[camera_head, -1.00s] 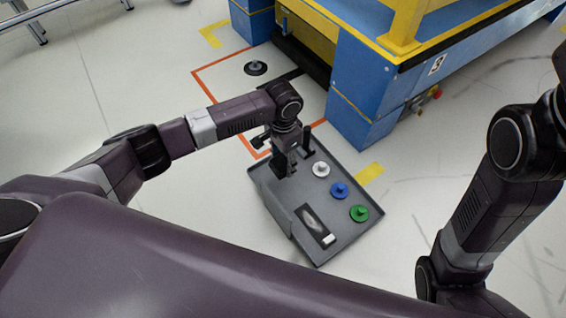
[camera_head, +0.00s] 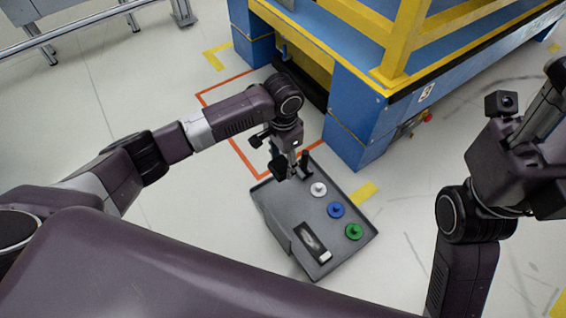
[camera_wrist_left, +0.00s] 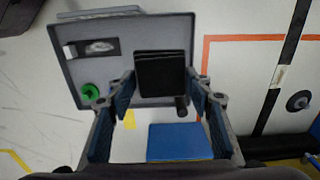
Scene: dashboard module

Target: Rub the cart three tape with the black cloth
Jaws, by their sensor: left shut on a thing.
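My left gripper (camera_head: 288,166) is shut on the black cloth (camera_wrist_left: 160,74), which looks like a dark square folded pad between the fingers in the left wrist view. It holds the pad over the rear left part of a grey tray (camera_head: 268,225). Whether the pad touches the tray is unclear. The blue cart (camera_head: 358,105) with yellow rails carries a number plate (camera_head: 426,92). An orange tape outline (camera_head: 232,142) lies on the floor beside it, partly hidden by my left arm. My right wrist (camera_head: 505,160) is raised at the right; its fingers are not clear.
The tray carries a white knob (camera_head: 318,189), a blue knob (camera_head: 336,210), a green knob (camera_head: 353,231), a dark post (camera_head: 304,160) and a dark panel (camera_head: 312,242). Yellow tape (camera_head: 363,192) lies beside it. A black disc (camera_wrist_left: 299,101) is on the floor. Open floor lies left.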

